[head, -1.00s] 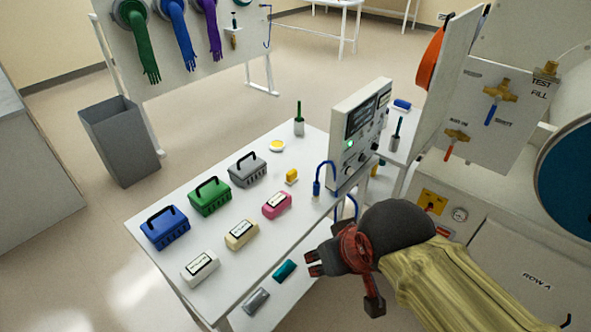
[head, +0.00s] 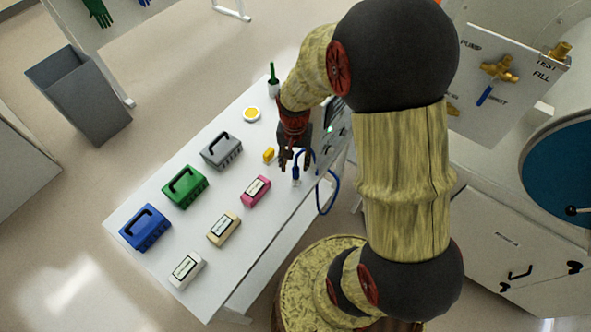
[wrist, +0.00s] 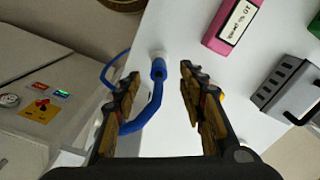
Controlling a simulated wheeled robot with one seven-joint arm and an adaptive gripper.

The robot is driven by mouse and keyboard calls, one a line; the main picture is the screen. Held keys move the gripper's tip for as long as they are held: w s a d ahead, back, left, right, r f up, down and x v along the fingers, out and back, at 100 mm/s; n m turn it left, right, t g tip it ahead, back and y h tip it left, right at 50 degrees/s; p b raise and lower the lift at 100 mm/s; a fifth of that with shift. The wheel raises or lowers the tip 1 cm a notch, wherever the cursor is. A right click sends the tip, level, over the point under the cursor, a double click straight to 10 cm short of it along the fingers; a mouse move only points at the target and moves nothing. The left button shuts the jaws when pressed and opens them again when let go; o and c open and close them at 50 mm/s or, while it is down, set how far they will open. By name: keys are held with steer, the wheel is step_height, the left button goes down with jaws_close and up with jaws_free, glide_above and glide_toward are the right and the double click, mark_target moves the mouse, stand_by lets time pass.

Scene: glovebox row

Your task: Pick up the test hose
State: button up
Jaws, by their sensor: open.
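The blue test hose (head: 334,196) hangs in a loop off the table's edge beside the instrument box. Its end piece (head: 296,172) stands on the white table; in the wrist view the hose end (wrist: 158,70) shows with the hose (wrist: 150,108) curving from it. My gripper (head: 289,166) is open and points down over the table, close to the hose end. In the wrist view my gripper (wrist: 160,75) has one finger on each side of the hose end, which appears between the fingertips without visible contact. My arm hides part of the instrument box.
A grey case (head: 221,150), green case (head: 185,187) and blue case (head: 145,228) line the table's far side. A yellow-topped dish (head: 252,114) stands at the back.

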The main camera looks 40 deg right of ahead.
mark_target(296, 173)
steer(key=f, duration=0.3)
steer(key=f+b, duration=0.1)
steer(key=f, duration=0.2)
steer(key=shift+w+d+f, duration=0.1)
steer(key=shift+d+f, duration=0.1)
steer(key=shift+f, duration=0.15)
steer(key=shift+c, duration=0.8)
jaws_close()
steer(key=shift+r, duration=0.1)
